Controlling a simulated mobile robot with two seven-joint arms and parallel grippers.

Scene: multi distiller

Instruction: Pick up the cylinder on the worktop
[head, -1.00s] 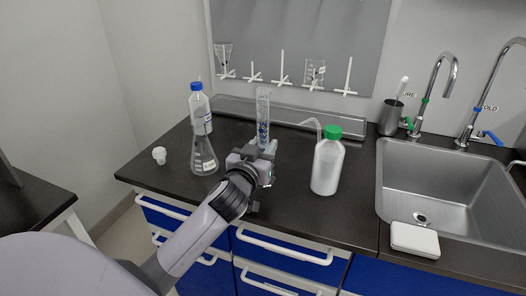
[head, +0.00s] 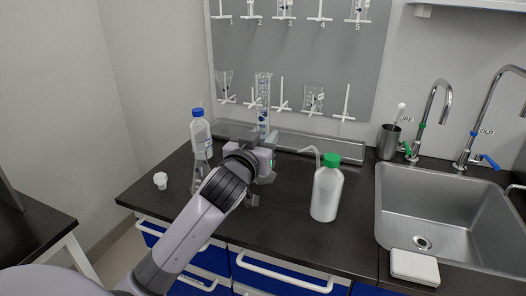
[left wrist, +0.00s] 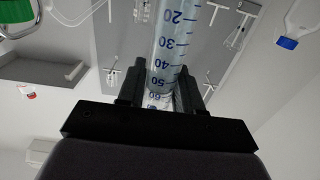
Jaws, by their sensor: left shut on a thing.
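The cylinder (head: 263,108) is a clear graduated tube with blue markings, upright in the head view behind my left gripper (head: 262,142). Its lower part is hidden by the gripper and wrist. In the left wrist view the cylinder (left wrist: 176,45) stands between the two dark fingers of my left gripper (left wrist: 160,90), with its scale numbers showing. The left gripper is shut on it. The cylinder appears held above the worktop (head: 270,225). My right gripper is not in view.
A white wash bottle with a green cap (head: 326,190) stands right of my left gripper. A blue-capped bottle (head: 201,135) and a partly hidden flask (head: 197,177) stand left. The sink (head: 440,210) is at right; a pegboard (head: 290,60) is behind.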

